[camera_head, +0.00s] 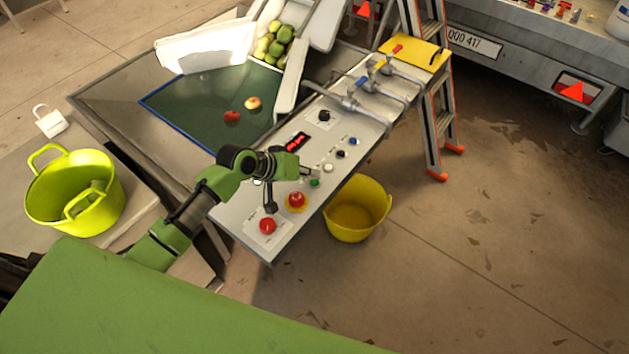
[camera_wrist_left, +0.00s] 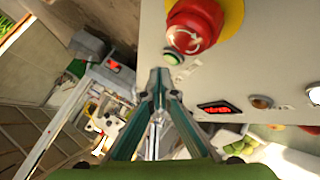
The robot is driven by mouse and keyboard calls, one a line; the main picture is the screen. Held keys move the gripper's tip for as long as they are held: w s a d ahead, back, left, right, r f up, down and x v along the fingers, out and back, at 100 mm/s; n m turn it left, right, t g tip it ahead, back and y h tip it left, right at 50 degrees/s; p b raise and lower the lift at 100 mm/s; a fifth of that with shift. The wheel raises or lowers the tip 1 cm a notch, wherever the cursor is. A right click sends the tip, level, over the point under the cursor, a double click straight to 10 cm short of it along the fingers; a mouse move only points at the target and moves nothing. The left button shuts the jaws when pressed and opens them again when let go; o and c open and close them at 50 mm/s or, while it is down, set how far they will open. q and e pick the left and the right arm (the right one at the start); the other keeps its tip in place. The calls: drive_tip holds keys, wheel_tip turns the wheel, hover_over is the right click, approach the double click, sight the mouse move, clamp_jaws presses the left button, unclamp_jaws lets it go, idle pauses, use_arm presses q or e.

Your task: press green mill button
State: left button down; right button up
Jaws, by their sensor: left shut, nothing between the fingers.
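The green button (camera_head: 314,182) sits on the grey control panel (camera_head: 237,213), up and right of the emergency stop in the head view. In the left wrist view the green button (camera_wrist_left: 173,56) shows just beyond the fingertips, beside the red emergency stop (camera_wrist_left: 195,25) with its yellow collar. My left gripper (camera_head: 309,173) is over the panel, close to the green button. In the left wrist view its fingers (camera_wrist_left: 160,78) are shut together with nothing between them. I cannot tell whether the tips touch the panel. My right gripper is not in view.
The panel also carries a red button (camera_head: 267,226), a lit red display (camera_head: 297,141) and small knobs. Valves with handles (camera_head: 357,98) stand at its far end. A yellow bucket (camera_head: 357,208) is beside the panel; a ladder (camera_head: 436,120) stands behind. Open floor lies right.

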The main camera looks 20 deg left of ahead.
sight(312, 183)
use_arm(q)
drive_tip(key=shift+f, duration=0.4)
drive_tip(key=shift+f, duration=0.4)
idle(0.7)
drive_tip(key=shift+r, duration=0.1)
drive_tip(key=shift+r+p, duration=0.7)
drive_tip(key=shift+p, duration=0.05)
wheel_tip(312, 183, up, 5)
drive_tip(key=p, duration=0.5)
drive_tip(key=shift+r, duration=0.1)
idle(0.6)
